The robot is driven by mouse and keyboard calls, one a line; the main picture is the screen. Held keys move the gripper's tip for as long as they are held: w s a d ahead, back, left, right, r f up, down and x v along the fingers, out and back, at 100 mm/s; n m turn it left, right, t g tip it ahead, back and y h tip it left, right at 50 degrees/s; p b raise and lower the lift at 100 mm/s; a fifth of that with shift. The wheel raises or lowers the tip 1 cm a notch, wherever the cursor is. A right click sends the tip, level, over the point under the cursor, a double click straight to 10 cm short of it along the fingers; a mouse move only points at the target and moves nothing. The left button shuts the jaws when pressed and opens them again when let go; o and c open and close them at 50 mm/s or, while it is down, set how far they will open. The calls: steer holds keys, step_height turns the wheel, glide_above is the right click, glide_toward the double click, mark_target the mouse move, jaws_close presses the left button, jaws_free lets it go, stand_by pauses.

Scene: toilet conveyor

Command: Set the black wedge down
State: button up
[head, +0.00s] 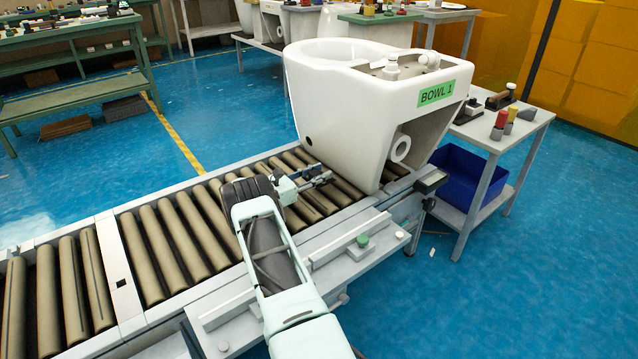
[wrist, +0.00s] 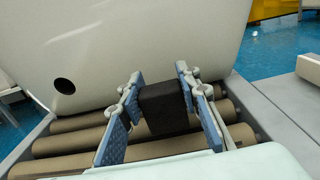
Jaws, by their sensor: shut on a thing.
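The black wedge (wrist: 163,108) is between the two blue-padded fingers of my gripper (wrist: 160,92) in the wrist view. The gripper is shut on it. The wedge is over the rollers, close in front of the white toilet bowl (wrist: 120,45); whether it touches the rollers or the bowl I cannot tell. In the head view my gripper (head: 318,178) reaches low over the conveyor rollers (head: 180,235) beside the base of the bowl (head: 345,110), which carries a green "BOWL 1" label. The wedge is hard to make out in the head view.
The conveyor's grey side rail (head: 340,240) carries a small panel with a green button (head: 362,240). A side table (head: 500,130) at right holds red and grey items, with a blue bin (head: 465,180) beneath. Rollers to the left are clear.

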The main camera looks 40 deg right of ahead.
steer(key=shift+f, duration=1.1)
steer(key=shift+f, duration=0.55)
steer(key=o, duration=1.3)
steer(key=shift+s+f, duration=0.1)
steer(key=shift+f, duration=0.1)
steer(key=shift+c, duration=0.2)
steer(key=shift+r, duration=0.1)
steer(key=shift+r, duration=0.35)
steer(key=a+p, duration=0.1)
steer(key=a, duration=0.3)
steer(key=w+a, duration=0.1)
steer(key=a, duration=0.3)
steer(key=a+p, duration=0.1)
steer(key=a, duration=0.3)
steer(key=shift+w+r+p, duration=0.2)
steer(key=shift+r+p, duration=0.05)
steer(key=shift+p, duration=0.1)
